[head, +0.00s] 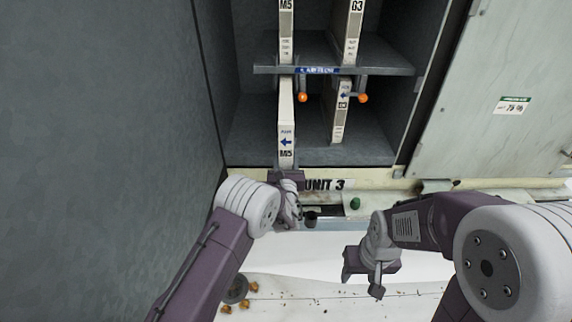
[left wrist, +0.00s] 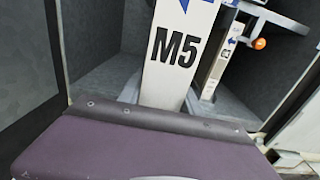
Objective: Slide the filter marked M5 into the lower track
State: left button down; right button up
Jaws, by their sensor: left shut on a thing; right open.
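A white filter marked M5 (head: 286,125) with a blue arrow stands upright in the lower bay of the cabinet, on the left side. Its marked end is toward me and sits near the front sill. My left gripper (head: 288,178) is shut on the lower end of this filter; the fingertips are partly hidden. The filter's M5 face fills the middle of the left wrist view (left wrist: 178,60), rising behind my purple gripper body. I cannot tell how its edge sits in the track. My right gripper (head: 370,278) is open and empty, low and in front of the cabinet.
A second M5 filter (head: 286,30) and a G3 filter (head: 350,30) stand in the upper bay. Another filter (head: 340,115) stands right of mine below. Orange-knobbed levers (head: 302,97) hang under the shelf (head: 395,67). The open door panel (head: 490,110) is at right.

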pick_arm(q)
jog(key=w+b, duration=0.4)
jog(key=w, duration=0.2)
jog(key=shift+b, duration=0.3)
jog(key=shift+w, duration=0.1)
dwell(0.3)
jog(key=w+b, duration=0.3)
jog(key=w, duration=0.4)
jog(key=shift+f, duration=0.15)
dwell(0.3)
jog(key=shift+b, duration=0.35)
